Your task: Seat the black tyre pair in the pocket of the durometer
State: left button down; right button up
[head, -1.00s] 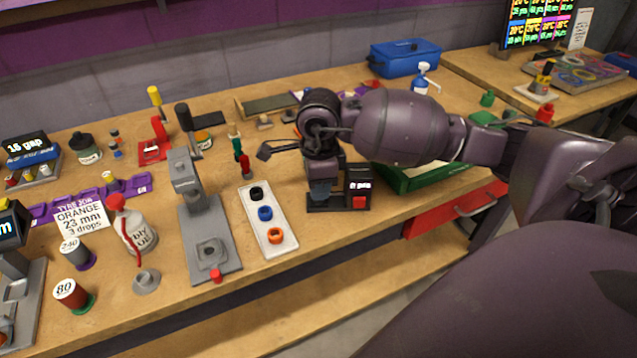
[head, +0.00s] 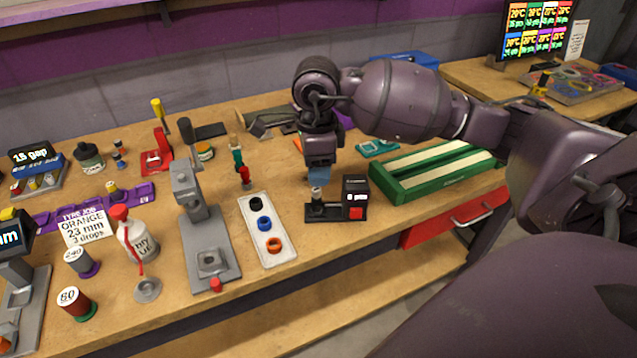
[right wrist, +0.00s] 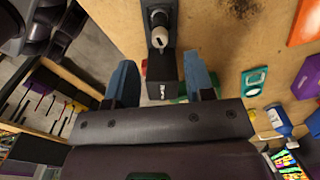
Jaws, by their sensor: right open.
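The black tyre pair (head: 256,204) is a small dark ring at the far end of a white tray, with nothing gripping it. My right gripper (head: 319,178) is open above a small black display unit (head: 355,198), right of the tray. In the right wrist view its blue fingers (right wrist: 160,80) are apart, with the unit's silver-topped post (right wrist: 159,36) beyond them. My left gripper is not in view.
The white tray (head: 281,256) also holds a blue ring (head: 264,223) and an orange ring (head: 274,244). Red and green handled tools (head: 241,172) stand behind it. An oil bottle (head: 136,240) is left of the stand. A green tray (head: 432,172) lies right of the display unit.

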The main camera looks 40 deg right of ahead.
aim_at(317, 190)
notch_tip(317, 190, up, 4)
jog(key=shift+f, duration=0.15)
jog(key=shift+r, duration=0.3)
jog(key=shift+s, duration=0.1)
dwell(0.3)
